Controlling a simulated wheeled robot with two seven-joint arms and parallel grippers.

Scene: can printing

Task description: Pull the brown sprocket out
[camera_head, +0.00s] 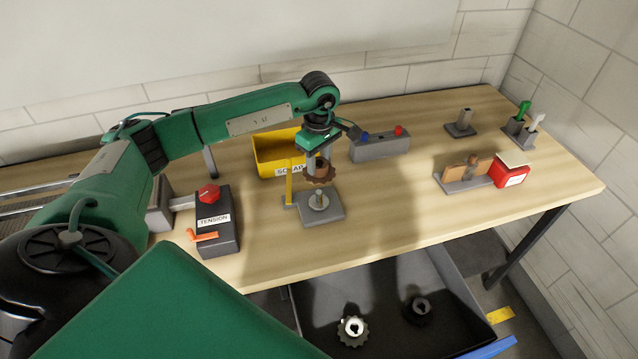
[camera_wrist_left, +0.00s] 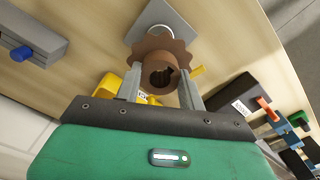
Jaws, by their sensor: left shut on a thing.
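The brown sprocket (camera_head: 320,174) is toothed with a hub and a central hole. My left gripper (camera_head: 318,165) is shut on its hub and holds it above a grey base plate (camera_head: 331,208) with a short upright post (camera_head: 319,200). The sprocket looks clear of the post's top in the head view. In the left wrist view the sprocket (camera_wrist_left: 160,68) sits between the two fingers of my left gripper (camera_wrist_left: 161,90), with the plate (camera_wrist_left: 168,18) beyond it. My right gripper is not in view.
A yellow SCRAP bin (camera_head: 274,152) stands just behind the sprocket. The TENSION box (camera_head: 217,225) is to the left and a grey button box (camera_head: 380,146) to the right behind. An open dark drawer (camera_head: 385,325) below holds two toothed parts.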

